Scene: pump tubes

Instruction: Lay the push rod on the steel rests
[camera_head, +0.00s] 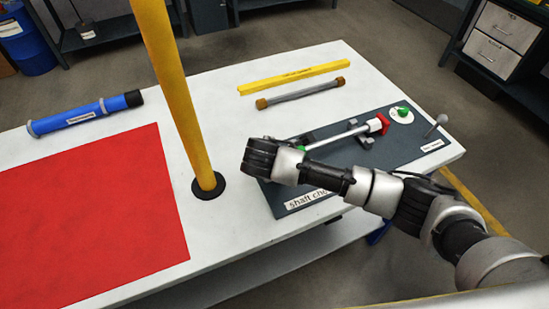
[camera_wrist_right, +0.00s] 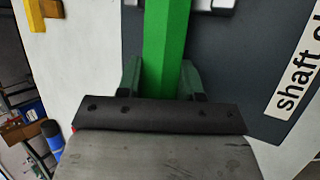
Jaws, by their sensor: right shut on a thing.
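The push rod (camera_head: 340,134) is a thin silver rod with a red block end at right and a green end at left, over the dark grey board on the table. My right arm covers part of its green end in the head view. In the right wrist view my right gripper (camera_wrist_right: 160,78) is shut on the green end (camera_wrist_right: 166,35), with one finger on each side. Grey steel rests (camera_head: 367,139) show beside and under the rod. I cannot tell whether the rod touches them. My left gripper is not in view.
A yellow post (camera_head: 178,95) rises from the table left of my right arm. A grey tube with brown caps (camera_head: 300,92) and a yellow bar (camera_head: 294,77) lie behind the board. The board also carries a green button (camera_head: 402,112) and a ball-topped pin (camera_head: 441,119). A red mat (camera_head: 90,220) and blue tube (camera_head: 85,115) lie at left.

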